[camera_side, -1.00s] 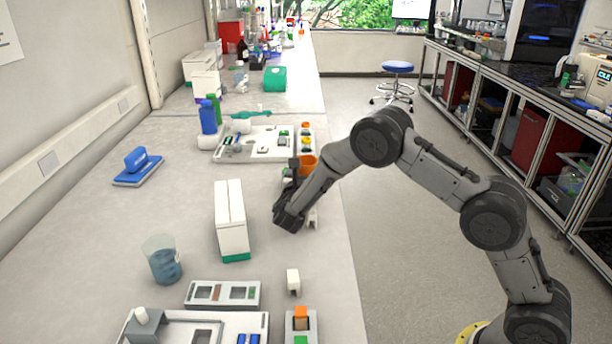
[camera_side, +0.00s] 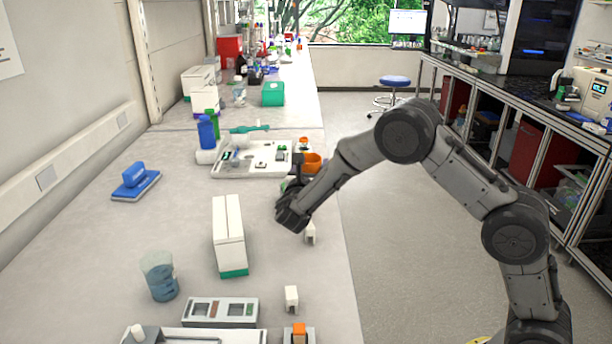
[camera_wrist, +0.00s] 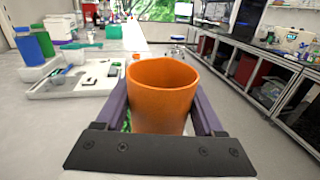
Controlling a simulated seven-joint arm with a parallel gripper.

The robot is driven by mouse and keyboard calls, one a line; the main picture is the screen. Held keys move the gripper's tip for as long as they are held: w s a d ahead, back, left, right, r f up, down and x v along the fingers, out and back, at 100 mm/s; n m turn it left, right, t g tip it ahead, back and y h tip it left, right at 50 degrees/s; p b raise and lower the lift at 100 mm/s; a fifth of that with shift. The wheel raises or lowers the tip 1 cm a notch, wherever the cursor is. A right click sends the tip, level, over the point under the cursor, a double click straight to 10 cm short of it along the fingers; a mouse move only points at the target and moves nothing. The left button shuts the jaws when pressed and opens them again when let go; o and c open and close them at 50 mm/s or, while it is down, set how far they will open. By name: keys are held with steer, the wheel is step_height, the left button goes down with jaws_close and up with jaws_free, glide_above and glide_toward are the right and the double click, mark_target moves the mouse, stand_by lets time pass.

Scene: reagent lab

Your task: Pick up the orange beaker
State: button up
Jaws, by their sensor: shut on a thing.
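The orange beaker (camera_wrist: 162,92) is upright between the two fingers of my gripper (camera_wrist: 162,108) in the wrist view. The fingers press on its left and right sides, and the gripper's dark plate covers its base. In the side view the beaker (camera_side: 312,162) shows only partly, behind my wrist. My gripper (camera_side: 290,190) there is over the right part of the bench. I cannot tell whether the beaker's base touches the bench.
A white tray (camera_side: 228,166) with small parts is behind the gripper, beside blue and green bottles (camera_side: 206,132). A white box (camera_side: 228,240) stands to the left. A clear beaker with blue liquid (camera_side: 162,283) and a grey rack (camera_side: 192,308) are nearer. The bench's right edge is close.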

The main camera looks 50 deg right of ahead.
steer(key=s+r, duration=0.1)
steer(key=r, duration=0.1)
steer(key=s+r, duration=0.2)
steer(key=shift+s+a, duration=0.25)
steer(key=shift+a, duration=0.15)
steer(key=s+a+r, duration=0.1)
steer(key=s+r, duration=0.2)
steer(key=s, duration=0.4)
steer(key=w+f, duration=0.2)
steer(key=w, duration=0.3)
steer(key=w+d+f, duration=0.1)
steer(key=w+f, duration=0.2)
steer(key=w, duration=0.2)
steer(key=w+d+f, duration=0.1)
steer(key=w+f, duration=0.2)
steer(key=w, duration=0.3)
steer(key=shift+f, duration=0.1)
steer(key=shift+w+d+f, duration=0.1)
steer(key=shift+w+f, duration=0.4)
steer(key=shift+f, duration=1.65)
